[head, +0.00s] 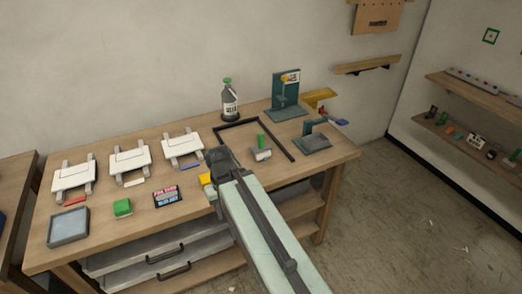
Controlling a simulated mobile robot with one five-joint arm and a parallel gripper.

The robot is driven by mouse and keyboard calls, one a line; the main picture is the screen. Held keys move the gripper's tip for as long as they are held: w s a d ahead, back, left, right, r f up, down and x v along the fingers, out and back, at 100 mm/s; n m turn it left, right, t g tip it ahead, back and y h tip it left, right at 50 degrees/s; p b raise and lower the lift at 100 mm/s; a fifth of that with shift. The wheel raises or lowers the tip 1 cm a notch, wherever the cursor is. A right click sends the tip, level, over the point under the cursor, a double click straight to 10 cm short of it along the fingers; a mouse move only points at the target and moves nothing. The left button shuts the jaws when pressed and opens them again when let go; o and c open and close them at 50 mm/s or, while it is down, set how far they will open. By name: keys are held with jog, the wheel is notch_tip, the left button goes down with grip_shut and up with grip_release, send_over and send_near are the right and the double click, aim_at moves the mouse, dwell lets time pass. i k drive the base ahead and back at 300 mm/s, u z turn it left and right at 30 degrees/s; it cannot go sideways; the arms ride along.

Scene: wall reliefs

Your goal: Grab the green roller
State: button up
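The roller with a green handle (262,141) stands on the wooden workbench (185,217). Its handle points up and its pale grey roller body rests at the bottom, inside a dark angular frame. My arm reaches in from the lower right, and its end, my gripper (209,181), is over the front middle of the bench, left of and nearer than the roller. The gripper is apart from the roller. Its fingers are too small and hidden by the arm to tell whether they are open.
A dark frame (288,149) lies around the roller. A grey-green device (314,141) stands right of it, a taller green stand (286,92) and a bottle (229,104) behind. A green block (122,208), a labelled box (167,197) and a grey tray (68,226) lie at left front.

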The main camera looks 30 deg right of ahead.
aim_at(262, 146)
jog(key=u, duration=2.55)
jog(key=k, duration=0.8)
jog(key=z, duration=0.25)
